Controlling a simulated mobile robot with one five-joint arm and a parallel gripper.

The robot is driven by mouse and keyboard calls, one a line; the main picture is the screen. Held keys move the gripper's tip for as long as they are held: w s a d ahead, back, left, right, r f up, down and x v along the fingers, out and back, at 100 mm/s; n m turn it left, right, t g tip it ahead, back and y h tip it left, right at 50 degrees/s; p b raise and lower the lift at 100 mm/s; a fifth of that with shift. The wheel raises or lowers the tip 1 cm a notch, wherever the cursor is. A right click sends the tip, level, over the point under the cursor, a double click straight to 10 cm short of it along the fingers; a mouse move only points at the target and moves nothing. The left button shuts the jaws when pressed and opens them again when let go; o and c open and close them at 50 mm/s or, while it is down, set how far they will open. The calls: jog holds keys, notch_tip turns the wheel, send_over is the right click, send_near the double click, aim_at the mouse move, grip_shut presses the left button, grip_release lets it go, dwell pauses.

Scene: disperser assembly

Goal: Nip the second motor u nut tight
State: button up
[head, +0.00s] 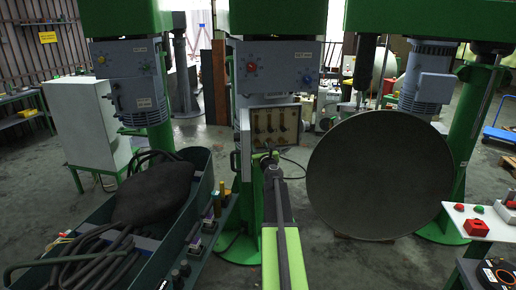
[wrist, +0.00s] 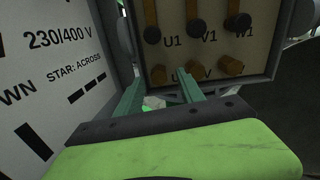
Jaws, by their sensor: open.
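The open motor terminal box (head: 270,125) stands ahead of my gripper (head: 268,157) in the head view. In the wrist view its terminal board (wrist: 203,62) carries an upper row of dark nuts with brass-coloured strips, labelled U1, V1 and W1. The U1 nut (wrist: 152,36) is at the left of that row. A lower row of brownish ends has partly hidden labels; its left one (wrist: 158,76) sits just above my gripper (wrist: 158,92). The two teal fingers are apart, below the board, with nothing visibly held. I cannot tell whether either finger touches the box.
The box's open lid (wrist: 55,70), printed "230/400 V", stands close on the left in the wrist view. A large round grey disc (head: 380,175) is to the right. A dark green trough (head: 190,195) with cables and a dark sack is to the left. A red-buttoned panel (head: 478,222) is far right.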

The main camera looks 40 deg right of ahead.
jog(key=shift+w+d, duration=0.35)
jog(key=shift+w, duration=0.25)
